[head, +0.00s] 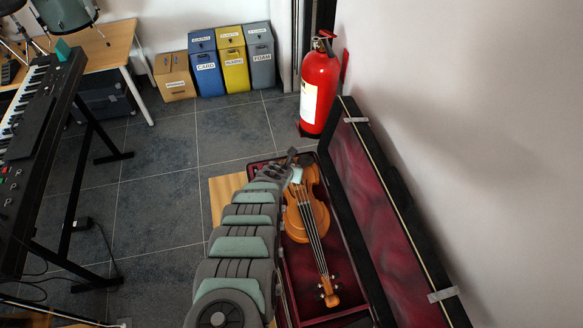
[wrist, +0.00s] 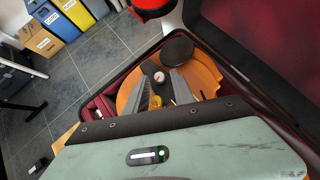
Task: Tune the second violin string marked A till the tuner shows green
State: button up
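The violin (head: 306,214) lies in an open case with a dark red lining (head: 289,272). Its scroll end points toward the bottom of the head view. In the wrist view, the violin's orange body (wrist: 205,75) and dark round chin rest (wrist: 178,52) show. My gripper (wrist: 161,88) is over the body, its two grey fingers apart. A small white round dial (wrist: 159,77) with a reddish mark and a small amber piece (wrist: 155,100) show between the fingers. Whether the fingers touch anything is unclear. String letters and any green tuner reading cannot be made out.
The case lid (head: 385,220) stands open along the right wall. A red fire extinguisher (head: 319,88) stands behind the case. Labelled bins (head: 233,60) line the back. A keyboard on a stand (head: 42,120) is at left. Tiled floor between is mostly clear.

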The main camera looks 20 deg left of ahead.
grip_shut()
jog(key=shift+a, duration=0.1)
dwell(0.4)
jog(key=m+h+b, duration=0.2)
jog(key=b, duration=0.1)
jog(key=shift+a+f+b, duration=0.15)
jog(key=shift+f+b, duration=0.15)
jog(key=m+h+b, duration=0.1)
jog(key=m+b, duration=0.1)
jog(key=b, duration=0.2)
jog(key=shift+w+a+f, duration=0.1)
jog(key=m+h+b, duration=0.1)
jog(key=b, duration=0.4)
jog(key=m+g+h+b, duration=0.1)
jog(key=b, duration=0.4)
jog(key=shift+a+f+m+b, duration=0.1)
jog(key=shift+a+m+b, duration=0.2)
jog(key=shift+b, duration=0.65)
jog(key=m+h+b, duration=0.1)
jog(key=b, duration=0.4)
jog(key=shift+r+g, duration=0.3)
jog(key=shift+r, duration=0.1)
